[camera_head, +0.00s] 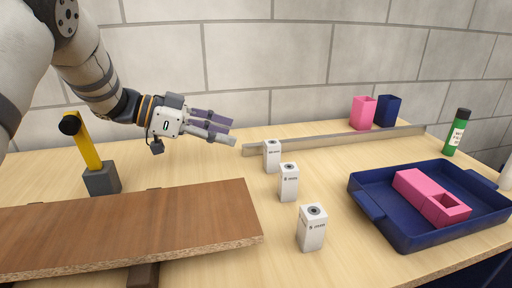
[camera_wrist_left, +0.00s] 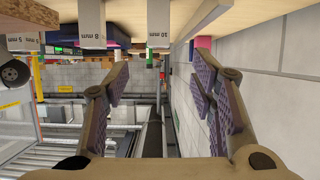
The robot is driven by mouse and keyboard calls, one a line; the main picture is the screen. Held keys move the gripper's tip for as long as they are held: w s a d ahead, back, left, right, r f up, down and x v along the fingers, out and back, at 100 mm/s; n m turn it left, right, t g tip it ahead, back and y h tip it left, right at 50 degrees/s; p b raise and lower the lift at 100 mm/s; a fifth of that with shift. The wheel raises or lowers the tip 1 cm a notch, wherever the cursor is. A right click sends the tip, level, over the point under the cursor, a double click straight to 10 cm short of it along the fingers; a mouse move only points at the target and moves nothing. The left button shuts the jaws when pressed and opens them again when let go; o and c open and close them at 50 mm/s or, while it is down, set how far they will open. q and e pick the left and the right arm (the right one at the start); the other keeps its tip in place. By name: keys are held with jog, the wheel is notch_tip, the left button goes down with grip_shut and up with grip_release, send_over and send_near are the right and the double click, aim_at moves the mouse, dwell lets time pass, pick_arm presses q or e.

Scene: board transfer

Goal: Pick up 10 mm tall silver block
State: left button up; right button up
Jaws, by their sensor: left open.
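Three small silver-white blocks stand upright in a row on the wooden table. In the left wrist view the one marked 10 mm (camera_wrist_left: 158,24) is nearest the wall. By its place it is the farthest block in the head view (camera_head: 271,157), beside the metal strip. The 8 mm block (camera_wrist_left: 92,22) is the middle one (camera_head: 288,184), and the 5 mm block (camera_wrist_left: 22,41) is the nearest (camera_head: 311,230). My left gripper (camera_head: 231,131) is open and empty, left of the 10 mm block and apart from it. The 10 mm block shows beyond its fingers (camera_wrist_left: 160,82). My right gripper is out of view.
A long metal strip (camera_head: 340,141) runs along the back. A brown board (camera_head: 130,225) lies front left, with a yellow-handled tool (camera_head: 88,148) behind it. A blue tray (camera_head: 400,232) at right holds a pink box (camera_head: 425,192). Pink (camera_head: 363,113) and blue (camera_head: 388,111) containers stand at the back.

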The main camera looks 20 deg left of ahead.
aim_at(268, 142)
pick_arm(q)
jog(key=x, duration=0.7)
jog(key=shift+s+d+b, duration=0.15)
jog(key=shift+b, duration=0.15)
jog(key=x, duration=0.5)
jog(key=shift+d, duration=0.1)
jog(key=shift+r, duration=0.15)
jog(key=shift+c, duration=1.4)
grip_shut()
